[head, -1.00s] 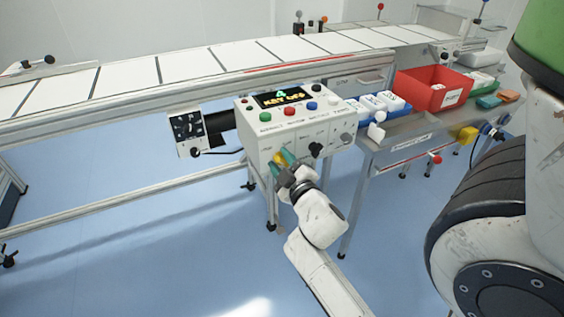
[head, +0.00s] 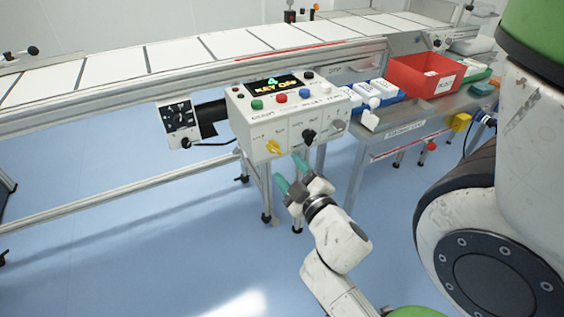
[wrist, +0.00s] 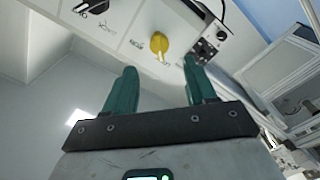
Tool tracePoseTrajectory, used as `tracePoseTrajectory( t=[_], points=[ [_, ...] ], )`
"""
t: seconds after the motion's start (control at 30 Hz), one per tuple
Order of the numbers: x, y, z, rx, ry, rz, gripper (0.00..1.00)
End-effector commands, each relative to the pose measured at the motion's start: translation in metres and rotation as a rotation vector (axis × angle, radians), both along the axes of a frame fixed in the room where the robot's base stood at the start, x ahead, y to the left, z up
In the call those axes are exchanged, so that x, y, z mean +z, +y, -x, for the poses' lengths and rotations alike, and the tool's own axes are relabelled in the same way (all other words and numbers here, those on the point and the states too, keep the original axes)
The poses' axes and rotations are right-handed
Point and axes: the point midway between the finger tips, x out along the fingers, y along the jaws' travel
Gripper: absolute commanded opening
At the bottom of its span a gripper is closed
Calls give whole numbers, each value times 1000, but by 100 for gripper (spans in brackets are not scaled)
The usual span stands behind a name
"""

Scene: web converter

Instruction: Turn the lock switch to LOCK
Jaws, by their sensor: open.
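A white control box (head: 244,126) stands at the conveyor's near side. Its front carries a yellow switch (head: 273,147), a black knob (head: 308,136) and a grey knob (head: 338,126). The small labels are too blurred to tell surely which is the lock switch. My gripper (head: 291,171), with green fingers, is open and empty, below and in front of the panel, apart from the knobs. In the wrist view the yellow switch (wrist: 158,43) shows beyond the gap between the fingertips (wrist: 158,72), with the black knob (wrist: 95,5) at upper left.
The box top has a lit display (head: 273,84) reading KEY and an unclear word, and several coloured buttons. A table with a red bin (head: 420,82) and blue bins stands at right. A dark-faced panel (head: 179,121) hangs at left. The floor before the box is clear.

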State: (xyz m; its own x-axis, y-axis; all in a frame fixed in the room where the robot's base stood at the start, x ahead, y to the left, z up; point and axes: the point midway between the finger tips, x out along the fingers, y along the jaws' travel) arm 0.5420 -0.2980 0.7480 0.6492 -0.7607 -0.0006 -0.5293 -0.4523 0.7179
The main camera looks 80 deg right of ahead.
Motion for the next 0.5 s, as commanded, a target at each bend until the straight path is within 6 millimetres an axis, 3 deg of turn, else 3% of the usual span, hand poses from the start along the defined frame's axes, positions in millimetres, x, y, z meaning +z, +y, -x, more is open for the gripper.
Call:
tracePoseTrajectory(
  t=[0.2,0.5],
  points=[
    [-1,15,13,-1,0,-1,56],
    [0,18,15,1,0,1,56]
  ],
)
